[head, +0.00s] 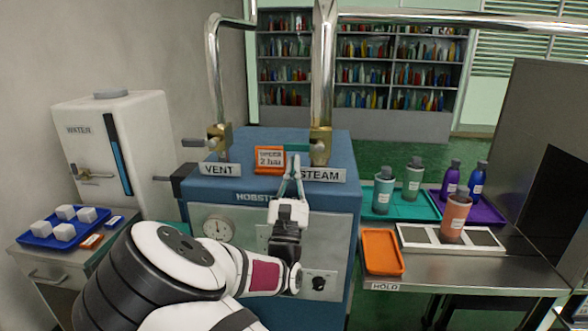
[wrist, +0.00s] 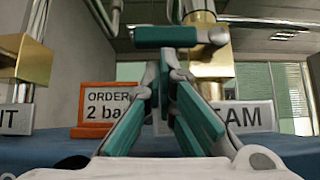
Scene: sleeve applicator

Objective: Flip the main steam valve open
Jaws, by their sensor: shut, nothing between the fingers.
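The steam valve is a brass body (head: 320,146) on the right-hand vertical pipe, above the STEAM label (head: 322,175). Its teal lever (head: 297,147) lies level, pointing left across the pipe's line. In the wrist view the lever (wrist: 165,37) runs across the top centre, with the brass body (wrist: 212,72) behind its right part. My gripper (head: 293,162) is shut and empty, its fingers pointing up towards the lever. In the wrist view its fingertips (wrist: 165,62) meet just below the lever's middle. I cannot tell whether they touch it.
An orange sign (head: 270,159) reading 2 bar stands left of my fingers on the blue machine (head: 258,190). The vent valve (head: 219,138) has a grey lever pointing left. Bottles, trays and a side table (head: 480,272) are at right; a white water tank (head: 120,150) is at left.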

